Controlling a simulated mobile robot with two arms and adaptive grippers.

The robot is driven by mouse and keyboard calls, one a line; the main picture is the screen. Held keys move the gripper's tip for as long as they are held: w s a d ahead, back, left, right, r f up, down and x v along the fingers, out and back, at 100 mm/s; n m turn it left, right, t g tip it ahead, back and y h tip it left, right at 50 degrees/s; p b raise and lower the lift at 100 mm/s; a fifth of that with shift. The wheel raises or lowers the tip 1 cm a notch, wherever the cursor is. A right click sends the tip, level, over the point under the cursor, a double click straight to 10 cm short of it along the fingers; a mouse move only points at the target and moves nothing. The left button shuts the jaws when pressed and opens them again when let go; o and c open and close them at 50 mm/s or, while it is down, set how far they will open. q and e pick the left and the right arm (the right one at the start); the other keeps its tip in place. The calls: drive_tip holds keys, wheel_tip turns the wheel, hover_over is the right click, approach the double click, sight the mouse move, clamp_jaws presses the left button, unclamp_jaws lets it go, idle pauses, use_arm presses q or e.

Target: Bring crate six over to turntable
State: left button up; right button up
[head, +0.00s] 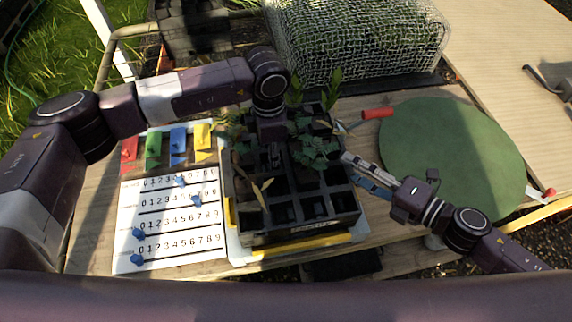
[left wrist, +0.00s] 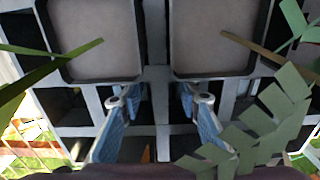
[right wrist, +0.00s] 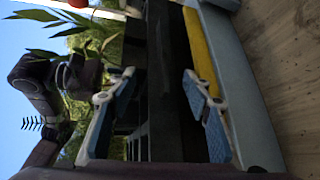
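A black crate (head: 300,238) with a grid of compartments stands on the table, several of them holding green plants. A front label is too small to read. The green round turntable (head: 452,150) lies to its right, empty. My left gripper (head: 275,160) points down over the crate's middle. In the left wrist view its fingers (left wrist: 160,100) are open above the dividers, with nothing held. My right gripper (head: 350,172) is at the crate's right side. In the right wrist view its fingers (right wrist: 158,105) are apart, with the crate's dark wall (right wrist: 165,70) between or behind them; contact is unclear.
A board (head: 170,225) with number rows and blue pegs lies left of the crate, with coloured markers (head: 178,140) above it. A red-handled tool (head: 377,113) lies between crate and turntable. A wire-mesh cover (head: 355,45) stands behind. A yellow-edged tray (head: 300,249) is under the crate.

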use_arm(q)
drive_tip(key=c, duration=0.7)
use_arm(e)
drive_tip(key=c, duration=0.8)
use_arm(q)
drive_tip(key=shift+d, duration=0.1)
clamp_jaws()
use_arm(e)
clamp_jaws()
drive_tip(key=shift+s+f, duration=0.1)
use_arm(q)
drive_tip(key=shift+s+d+r, duration=0.1)
use_arm(e)
drive_tip(key=shift+f, duration=0.1)
